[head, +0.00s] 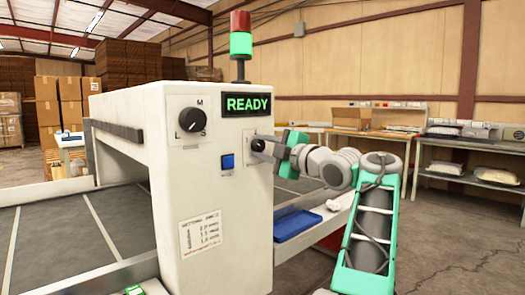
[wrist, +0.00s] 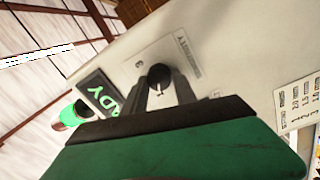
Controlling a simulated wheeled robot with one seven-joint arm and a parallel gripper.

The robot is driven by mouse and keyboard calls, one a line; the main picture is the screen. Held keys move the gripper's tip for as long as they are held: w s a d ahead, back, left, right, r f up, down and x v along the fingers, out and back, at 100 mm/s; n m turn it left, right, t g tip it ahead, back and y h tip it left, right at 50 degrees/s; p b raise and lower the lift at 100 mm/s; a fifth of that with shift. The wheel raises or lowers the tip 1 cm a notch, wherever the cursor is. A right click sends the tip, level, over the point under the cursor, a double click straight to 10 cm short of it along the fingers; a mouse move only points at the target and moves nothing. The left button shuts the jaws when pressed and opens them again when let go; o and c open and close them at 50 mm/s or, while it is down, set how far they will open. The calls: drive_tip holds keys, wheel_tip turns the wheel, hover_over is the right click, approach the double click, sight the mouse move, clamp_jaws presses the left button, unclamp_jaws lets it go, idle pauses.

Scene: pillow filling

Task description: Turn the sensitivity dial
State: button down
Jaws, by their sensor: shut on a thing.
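The sensitivity dial (wrist: 159,74) is a small dark round knob on a pale plate on the white machine's face. Small lettering, partly too small to read, runs beside it in the wrist view. In the head view the dial (head: 257,145) sits below the READY display, mostly behind the fingertips. My gripper (head: 268,150) reaches it from the right. In the wrist view my gripper (wrist: 163,90) has its two dark fingers on either side of the knob, shut on it.
A larger black dial (head: 191,121) marked L, M, S and a blue button (head: 228,161) are on the same white machine (head: 215,195). A READY display (head: 247,105) and a red-green signal light (head: 241,35) are above. A blue tray (head: 297,225) lies right of the machine.

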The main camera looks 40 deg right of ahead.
drive_tip(key=c, duration=1)
unclamp_jaws()
drive_tip(key=s, duration=0.7)
drive_tip(key=shift+s+f+p, duration=0.2)
drive_tip(key=shift+s+p, duration=0.15)
drive_tip(key=shift+s, duration=0.05)
drive_tip(key=shift+a, duration=0.1)
